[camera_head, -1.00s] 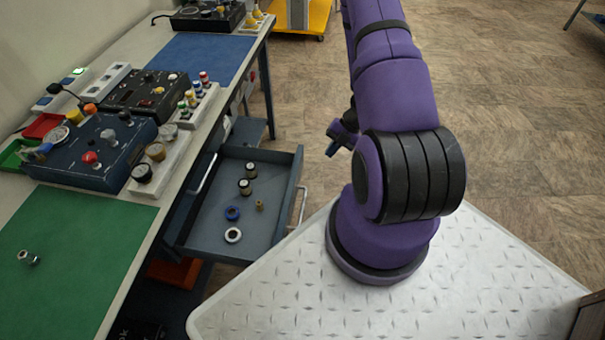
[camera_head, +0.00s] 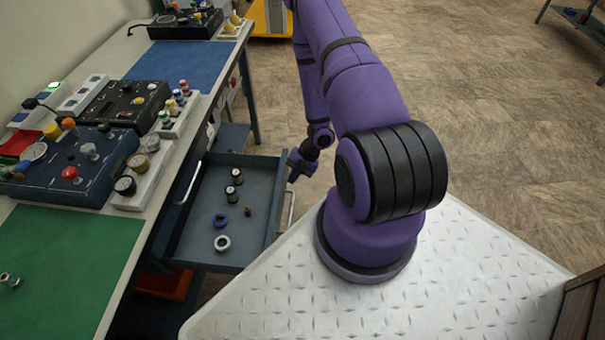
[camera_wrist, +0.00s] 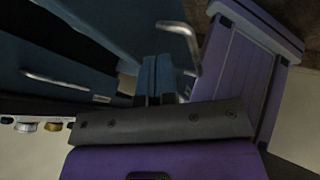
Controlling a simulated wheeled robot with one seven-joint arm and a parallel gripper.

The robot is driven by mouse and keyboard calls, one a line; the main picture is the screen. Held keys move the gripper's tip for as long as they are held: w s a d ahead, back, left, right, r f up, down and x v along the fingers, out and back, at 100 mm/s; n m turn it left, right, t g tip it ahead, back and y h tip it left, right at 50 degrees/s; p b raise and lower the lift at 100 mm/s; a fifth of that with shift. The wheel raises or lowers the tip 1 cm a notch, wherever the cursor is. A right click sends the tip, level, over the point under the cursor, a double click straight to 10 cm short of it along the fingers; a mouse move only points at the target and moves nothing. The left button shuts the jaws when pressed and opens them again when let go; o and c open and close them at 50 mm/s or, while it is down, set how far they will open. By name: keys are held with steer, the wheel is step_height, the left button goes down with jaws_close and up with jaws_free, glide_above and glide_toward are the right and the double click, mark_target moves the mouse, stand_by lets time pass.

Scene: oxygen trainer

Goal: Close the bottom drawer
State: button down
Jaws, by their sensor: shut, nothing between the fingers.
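The bottom drawer (camera_head: 187,247) is dark grey-blue and stands pulled out from under the workbench. It holds several small parts, among them a blue ring (camera_head: 221,221) and a white ring (camera_head: 222,243). Its pale bar handle (camera_head: 291,211) is on the right-hand front face. My gripper (camera_head: 293,176) is by the far end of that front, near the handle; I cannot tell if it touches. In the wrist view my dark blue fingers (camera_wrist: 158,68) are together and empty, close to a blue drawer front with its handle (camera_wrist: 183,36).
Another drawer handle (camera_head: 191,183) sits on a shut front above. The workbench carries a green mat (camera_head: 80,260), a blue mat (camera_head: 180,64) and control boxes (camera_head: 72,165). An orange bin (camera_head: 165,284) is below the drawer. The floor (camera_head: 470,90) behind my arm is open.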

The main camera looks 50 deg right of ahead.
steer(key=shift+w+a, duration=0.3)
steer(key=shift+w, duration=0.1)
